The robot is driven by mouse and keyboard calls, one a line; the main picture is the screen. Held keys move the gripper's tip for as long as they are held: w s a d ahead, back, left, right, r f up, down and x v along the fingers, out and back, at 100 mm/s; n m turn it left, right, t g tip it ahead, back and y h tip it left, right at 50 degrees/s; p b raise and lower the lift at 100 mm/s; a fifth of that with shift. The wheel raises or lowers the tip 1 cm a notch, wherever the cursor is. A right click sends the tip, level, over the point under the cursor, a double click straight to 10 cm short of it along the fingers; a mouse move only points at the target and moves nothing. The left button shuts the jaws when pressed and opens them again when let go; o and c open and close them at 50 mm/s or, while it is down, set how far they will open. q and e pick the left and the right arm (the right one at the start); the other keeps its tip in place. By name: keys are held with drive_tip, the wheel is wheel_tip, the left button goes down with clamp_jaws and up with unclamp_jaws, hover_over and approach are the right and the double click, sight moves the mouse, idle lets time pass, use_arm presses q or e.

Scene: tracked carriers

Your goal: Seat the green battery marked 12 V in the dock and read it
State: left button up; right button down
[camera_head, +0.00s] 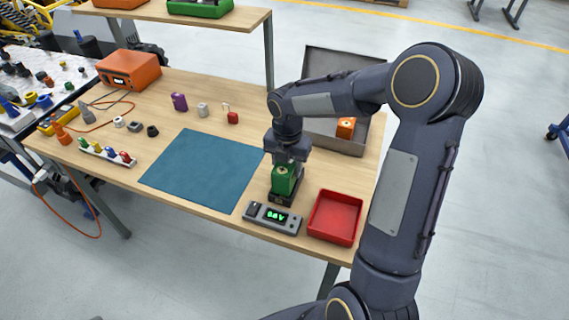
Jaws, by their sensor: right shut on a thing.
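A green battery (284,181) stands upright at the black dock (280,199) near the table's front edge. My right gripper (288,164) is shut on the battery's top from above. The battery's lower end meets the dock, but I cannot tell whether it is fully down. Its marking is too small to read. A grey meter (262,214) in front of the dock shows lit green characters ending in V; the digits are not clear. My left gripper is not in view.
A red tray (317,233) stands right of the meter. A blue mat (200,170) lies left of the dock. A grey bin (322,130) with an orange block (346,128) is behind my right arm. Small purple, grey and red items stand behind the mat.

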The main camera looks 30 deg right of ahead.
drive_tip(key=shift+f, duration=1.3)
drive_tip(key=shift+f, duration=0.2)
drive_tip(key=c, duration=0.7)
unclamp_jaws()
drive_tip(key=shift+s+a, duration=0.1)
wheel_tip(320, 180, up, 12)
drive_tip(key=shift+r, duration=0.1)
drive_tip(key=s+a+m+t+y, duration=0.1)
drive_tip(key=s+a+m+t, duration=0.1)
drive_tip(key=s+m, duration=0.5)
drive_tip(key=s+a+r+m+t+y, duration=0.1)
drive_tip(key=s+a+m, duration=0.2)
drive_tip(key=s+m, duration=0.4)
drive_tip(key=s+a+m+t+y, duration=0.1)
drive_tip(key=s+a+m+t, duration=0.1)
drive_tip(key=s+m, duration=0.6)
drive_tip(key=shift+a+r+m+t+y, duration=0.1)
drive_tip(key=shift+r+m+t+y, duration=0.1)
drive_tip(key=shift+m, duration=1.25)
drive_tip(key=shift+a+r+m+t+y, duration=0.1)
drive_tip(key=shift+r+m+y, duration=0.1)
drive_tip(key=shift+m, duration=1.25)
